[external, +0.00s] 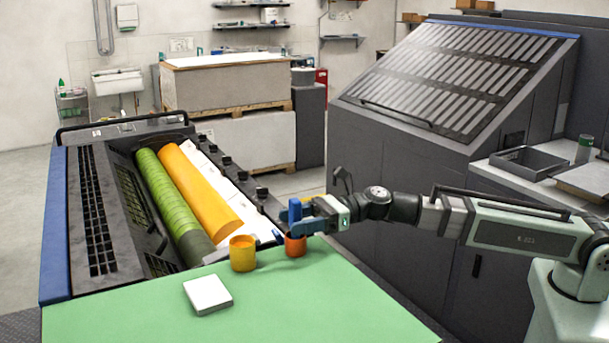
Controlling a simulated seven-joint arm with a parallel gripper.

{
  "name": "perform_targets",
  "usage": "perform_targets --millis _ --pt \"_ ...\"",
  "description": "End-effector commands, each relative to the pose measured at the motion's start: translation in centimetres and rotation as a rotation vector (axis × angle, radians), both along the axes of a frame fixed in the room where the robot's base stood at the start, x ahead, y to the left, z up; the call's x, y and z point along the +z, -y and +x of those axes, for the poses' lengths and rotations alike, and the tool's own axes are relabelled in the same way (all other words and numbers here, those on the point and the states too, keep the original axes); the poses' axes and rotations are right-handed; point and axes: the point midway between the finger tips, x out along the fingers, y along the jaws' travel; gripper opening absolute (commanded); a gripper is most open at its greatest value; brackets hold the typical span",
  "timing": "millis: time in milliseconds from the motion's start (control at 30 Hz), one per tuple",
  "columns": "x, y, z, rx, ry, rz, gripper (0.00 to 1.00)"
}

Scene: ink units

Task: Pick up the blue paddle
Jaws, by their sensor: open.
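The blue paddle (295,209) shows as an upright blue piece above an orange-red pot (295,246). Its lower end is hidden, so I cannot tell whether it stands in the pot. My gripper (303,216) is open and comes in from the right, level with the blue piece. Its fingers overlap the blue piece in this view. I cannot tell whether they touch it, and blue parts at the fingers blend with it.
A yellow pot (243,255) stands left of the orange-red pot. A white block (208,294) lies on the green mat (300,310), which is mostly clear at the front. Behind is the ink unit with a green roller (168,203) and an orange roller (200,192).

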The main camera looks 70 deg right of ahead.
Motion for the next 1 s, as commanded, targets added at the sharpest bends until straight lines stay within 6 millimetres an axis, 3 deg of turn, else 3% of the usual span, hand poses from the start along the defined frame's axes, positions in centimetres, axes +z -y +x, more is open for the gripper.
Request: perform_targets --millis 133,433,1000 --pt "0.0 -1.3 1.7 0.0 0.0 0.0 0.6" --pt "0.0 -1.5 1.9 -0.001 0.0 0.0 0.59" --pt "0.0 -1.5 1.9 -0.001 0.0 0.0 0.04"
